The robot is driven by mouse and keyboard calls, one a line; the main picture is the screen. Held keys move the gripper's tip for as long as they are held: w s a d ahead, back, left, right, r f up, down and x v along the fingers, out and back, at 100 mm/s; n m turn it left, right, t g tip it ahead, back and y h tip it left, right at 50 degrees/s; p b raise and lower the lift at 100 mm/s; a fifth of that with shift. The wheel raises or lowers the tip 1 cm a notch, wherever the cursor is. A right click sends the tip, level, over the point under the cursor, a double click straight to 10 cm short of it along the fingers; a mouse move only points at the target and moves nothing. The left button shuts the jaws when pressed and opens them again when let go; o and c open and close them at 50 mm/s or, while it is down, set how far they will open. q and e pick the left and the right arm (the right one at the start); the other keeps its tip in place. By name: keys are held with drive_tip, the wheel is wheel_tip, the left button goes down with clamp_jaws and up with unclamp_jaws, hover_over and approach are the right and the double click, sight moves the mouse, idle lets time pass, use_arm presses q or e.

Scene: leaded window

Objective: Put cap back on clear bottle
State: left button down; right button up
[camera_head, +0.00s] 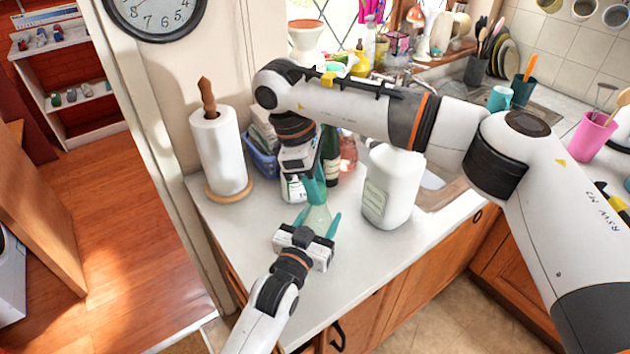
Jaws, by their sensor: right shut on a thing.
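A small clear bottle (318,217), pale green, stands on the white counter and is partly hidden by my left gripper. My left gripper (318,220) reaches in from the bottom of the picture. Its two teal fingers lie on either side of the bottle; whether they touch it is unclear. My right gripper (316,192) comes from the right and points down just above the bottle's top. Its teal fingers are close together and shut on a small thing. That thing is hidden by the fingers, so I cannot make out the cap.
A large white jug (392,187) stands right of the bottle. A dark green bottle (330,152) and a blue basket (264,161) are behind. A paper towel roll (219,150) stands at the left. The white counter (235,222) is bare at its front left.

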drive_tip(key=o, duration=0.9)
drive_tip(key=shift+o, duration=0.2)
drive_tip(key=shift+r, duration=2.3)
drive_tip(key=shift+c, duration=0.4)
